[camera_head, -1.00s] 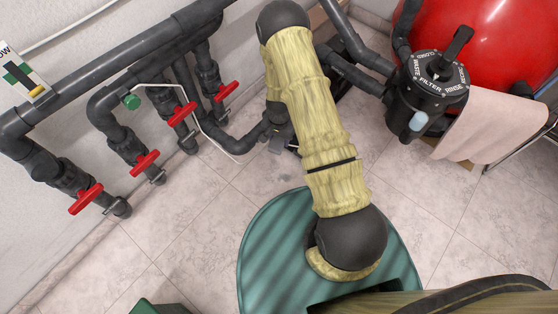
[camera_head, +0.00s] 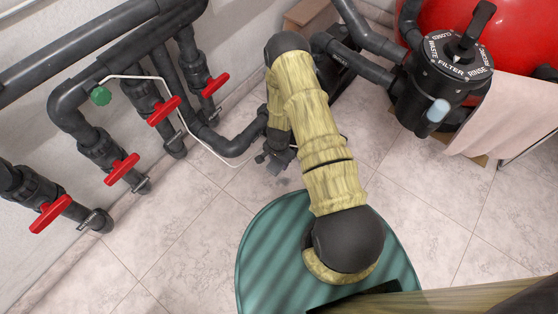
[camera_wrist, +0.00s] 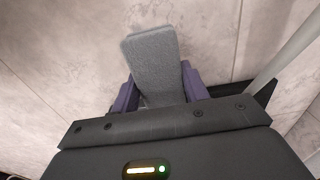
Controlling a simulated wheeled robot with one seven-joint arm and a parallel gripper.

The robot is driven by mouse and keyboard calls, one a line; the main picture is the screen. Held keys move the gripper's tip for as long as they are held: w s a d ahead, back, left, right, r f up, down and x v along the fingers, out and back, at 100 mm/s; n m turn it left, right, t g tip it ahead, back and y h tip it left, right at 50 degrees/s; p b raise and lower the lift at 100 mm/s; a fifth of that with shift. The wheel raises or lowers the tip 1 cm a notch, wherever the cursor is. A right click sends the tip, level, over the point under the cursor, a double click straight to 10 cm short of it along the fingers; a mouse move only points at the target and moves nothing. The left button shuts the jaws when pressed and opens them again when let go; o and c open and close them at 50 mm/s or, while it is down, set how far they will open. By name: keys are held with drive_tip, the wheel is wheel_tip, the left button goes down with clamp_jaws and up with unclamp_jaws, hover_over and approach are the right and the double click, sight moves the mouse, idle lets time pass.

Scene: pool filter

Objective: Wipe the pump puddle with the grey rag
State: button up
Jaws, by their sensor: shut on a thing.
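The grey rag (camera_wrist: 155,62) shows in the wrist view as a folded grey pad, gripped between the two purple fingers of my gripper (camera_wrist: 160,95). The pad sticks out past the fingers over the pale floor tiles. In the head view my gripper (camera_head: 277,160) is small and partly hidden by my arm, low by the pipes. A faint darker patch (camera_head: 284,183) lies on the tiles beside it; I cannot tell if this is the puddle. The dark pump body (camera_head: 347,78) is partly hidden behind my arm. Whether the rag touches the floor is unclear.
Grey pipes with red-handled valves (camera_head: 163,110) stand along the wall at left. A black filter valve (camera_head: 445,75) and a red tank (camera_head: 520,35) stand at right, with a pink towel (camera_head: 505,118) hanging there. The tiles (camera_head: 440,205) at right are clear.

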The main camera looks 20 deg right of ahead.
sight(284, 175)
drive_tip(key=shift+s+d+f+b, duration=0.1)
drive_tip(key=shift+f+b, duration=2.45)
drive_tip(key=shift+f, duration=0.4)
drive_tip(key=shift+s+d+r+p, duration=0.25)
drive_tip(key=shift+s+d+p, duration=0.1)
drive_tip(key=shift+p, duration=0.1)
drive_tip(key=shift+s+d+f, duration=0.1)
drive_tip(key=shift+s+d, duration=0.15)
drive_tip(key=shift+s, duration=0.2)
drive_tip(key=shift+s, duration=0.1)
drive_tip(key=shift+f+b, duration=0.3)
drive_tip(key=shift+f, duration=0.45)
drive_tip(key=o, duration=1)
drive_tip(key=shift+c, duration=1.3)
drive_tip(key=shift+r+p, duration=0.65)
drive_tip(key=shift+p, duration=0.05)
